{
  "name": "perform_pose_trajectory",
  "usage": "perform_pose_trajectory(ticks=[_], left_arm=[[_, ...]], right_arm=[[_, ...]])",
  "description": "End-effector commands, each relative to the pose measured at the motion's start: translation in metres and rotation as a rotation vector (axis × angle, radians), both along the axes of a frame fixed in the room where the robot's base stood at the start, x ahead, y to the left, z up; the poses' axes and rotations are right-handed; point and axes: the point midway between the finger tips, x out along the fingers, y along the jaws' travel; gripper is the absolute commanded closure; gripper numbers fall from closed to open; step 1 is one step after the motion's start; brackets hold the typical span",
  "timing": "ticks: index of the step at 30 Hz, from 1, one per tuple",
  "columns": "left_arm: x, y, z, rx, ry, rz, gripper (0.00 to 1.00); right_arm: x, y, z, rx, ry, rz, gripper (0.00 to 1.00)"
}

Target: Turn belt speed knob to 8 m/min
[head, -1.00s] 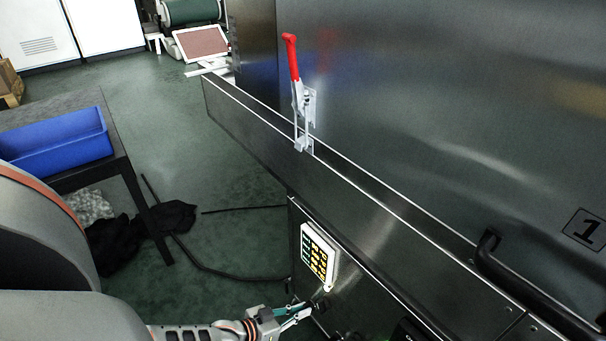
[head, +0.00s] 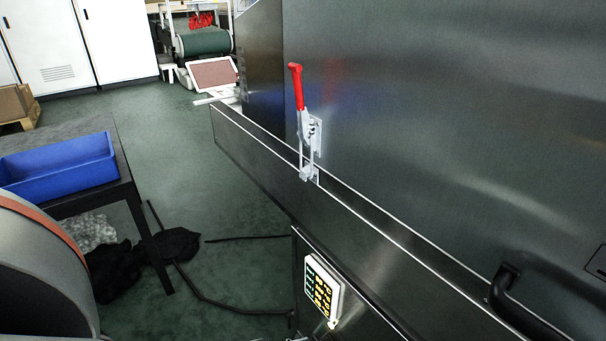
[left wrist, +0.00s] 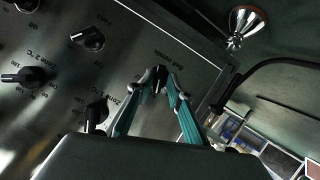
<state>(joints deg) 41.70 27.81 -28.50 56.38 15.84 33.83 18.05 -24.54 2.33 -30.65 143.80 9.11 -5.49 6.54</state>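In the left wrist view a dark panel carries several black knobs. The belt speed knob (left wrist: 157,84) is beside small printed text that is hard to read. My left gripper (left wrist: 160,78) has its two teal fingers converging on this knob, with a tip on each side, seemingly touching it. The knob's pointer and scale are mostly hidden by the fingers, so its setting cannot be read. In the head view the knobs and my left gripper are below the picture edge. My right gripper is in neither view.
Other knobs, including a zone knob (left wrist: 25,76) and an upper knob (left wrist: 88,40), are close by. A lit keypad (head: 323,290) is on the machine's side. A red-handled clamp (head: 297,88), a black handle (head: 510,290) and a blue bin (head: 60,163) also show.

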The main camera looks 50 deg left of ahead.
Motion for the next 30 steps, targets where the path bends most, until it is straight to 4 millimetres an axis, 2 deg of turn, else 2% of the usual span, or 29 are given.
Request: perform_pose_trajectory(ticks=[1,5,14,20,30], left_arm=[[0.006,-0.001,0.005,-0.004,-0.012,0.000,0.74],[0.005,-0.001,0.005,-0.005,-0.012,0.000,0.74],[-0.002,-0.001,0.004,-0.004,-0.006,-0.001,0.74],[-0.027,0.005,0.012,-0.003,-0.004,-0.002,0.74],[-0.083,0.017,0.036,-0.003,-0.005,-0.003,0.74]], right_arm=[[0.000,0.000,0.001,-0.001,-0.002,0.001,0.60],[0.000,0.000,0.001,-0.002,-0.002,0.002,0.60],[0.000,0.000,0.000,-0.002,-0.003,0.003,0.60],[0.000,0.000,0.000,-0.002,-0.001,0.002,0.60],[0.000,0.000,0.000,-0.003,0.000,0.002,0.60]])
